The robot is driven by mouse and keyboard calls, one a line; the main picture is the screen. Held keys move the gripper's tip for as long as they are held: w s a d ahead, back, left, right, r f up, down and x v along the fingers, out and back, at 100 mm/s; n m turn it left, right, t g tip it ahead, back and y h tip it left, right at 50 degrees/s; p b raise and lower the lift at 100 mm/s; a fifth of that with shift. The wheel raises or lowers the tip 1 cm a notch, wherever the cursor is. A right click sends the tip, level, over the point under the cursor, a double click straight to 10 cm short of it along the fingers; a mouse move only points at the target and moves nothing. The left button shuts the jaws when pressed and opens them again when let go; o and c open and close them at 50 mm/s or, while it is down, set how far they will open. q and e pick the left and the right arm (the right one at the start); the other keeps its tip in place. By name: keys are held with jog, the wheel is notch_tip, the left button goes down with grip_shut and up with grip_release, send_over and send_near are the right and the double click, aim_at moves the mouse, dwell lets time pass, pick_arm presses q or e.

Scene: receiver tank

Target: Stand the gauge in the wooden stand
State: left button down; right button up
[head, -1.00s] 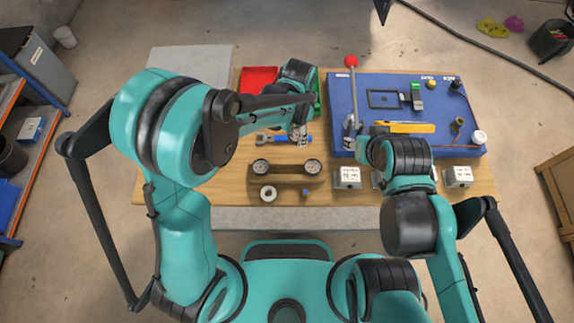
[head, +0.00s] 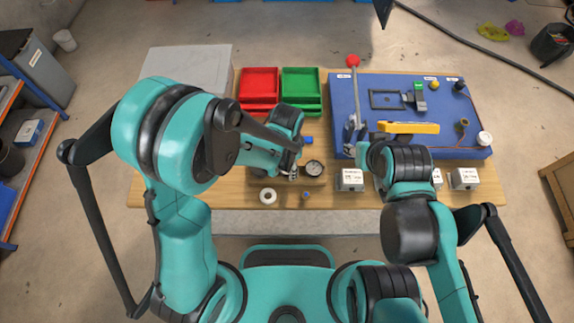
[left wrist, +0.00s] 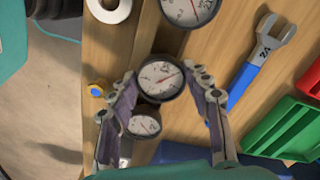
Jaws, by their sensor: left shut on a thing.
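My left gripper (head: 290,172) is low over the wooden stand (head: 312,183), hiding much of it. In the left wrist view the left gripper (left wrist: 165,86) has its fingers on both sides of a round white-faced gauge (left wrist: 160,78) and is shut on it. This gauge is between two other gauges along the stand. Whether it is seated or just above the stand I cannot tell. One of those gauges (head: 314,168) shows at the stand's right end; the other shows low in the left wrist view (left wrist: 145,126). My right gripper (head: 351,143) is beside the blue board; its fingers are unclear.
A white ring (head: 268,196) and a small blue piece (head: 306,195) lie before the stand. A blue-handled wrench (left wrist: 245,78) lies behind it. Red (head: 259,85) and green (head: 301,86) trays stand at the back. The blue board (head: 345,95) and several grey blocks (head: 350,180) are right.

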pick_arm(q)
jog(key=shift+f, duration=0.1)
jog(key=c, duration=0.7)
grip_release()
jog(key=shift+r, duration=0.4)
notch_tip(320, 180, up, 12)
jog(key=f+p, duration=0.1)
jog(key=p, duration=0.3)
jog(key=s+a+r+n+t, duration=0.1)
jog(key=a+r+n+t, duration=0.1)
jog(key=a+r+n, duration=0.2)
jog(key=s+a+r+n+t, duration=0.2)
jog(key=a+r+n, duration=0.2)
jog(key=a, duration=0.4)
jog(key=s+a+r+n+t, duration=0.2)
jog(key=a+r+n+t, duration=0.1)
jog(key=a+r+n, duration=0.1)
jog(key=shift+s+a+r, duration=0.1)
jog(key=shift+a, duration=0.8)
